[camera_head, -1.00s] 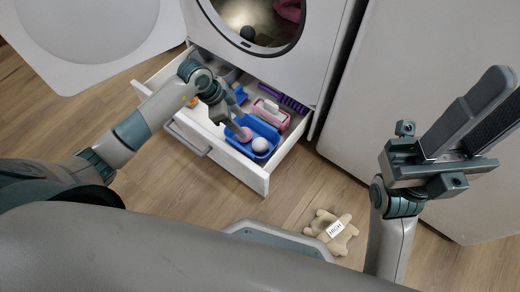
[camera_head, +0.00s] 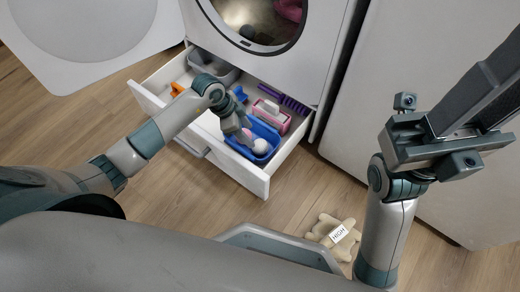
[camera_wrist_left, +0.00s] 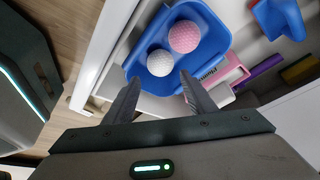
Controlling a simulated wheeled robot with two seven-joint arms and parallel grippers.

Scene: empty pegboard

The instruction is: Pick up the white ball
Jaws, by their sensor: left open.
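The white ball (camera_head: 260,147) sits in a blue bin (camera_head: 271,132) inside the open drawer. In the left wrist view the white ball (camera_wrist_left: 160,63) lies beside a pink ball (camera_wrist_left: 185,37) in the blue bin (camera_wrist_left: 214,30). My left gripper (camera_head: 247,133) is over the bin and partly hides the pink ball in the head view. In the left wrist view its open, empty fingers (camera_wrist_left: 160,84) point toward the white ball, which shows just beyond and between the tips. My right gripper (camera_head: 475,95) is raised at the right, away from the drawer; its finger gap is unclear.
The drawer front (camera_head: 222,165) stands out below a white front-loading machine (camera_head: 290,67). A pink-and-white box (camera_head: 272,114) and purple brush (camera_head: 288,101) lie beside the bin. A beige plush labelled HIGH (camera_head: 334,235) lies on the wooden floor. A white cabinet stands right.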

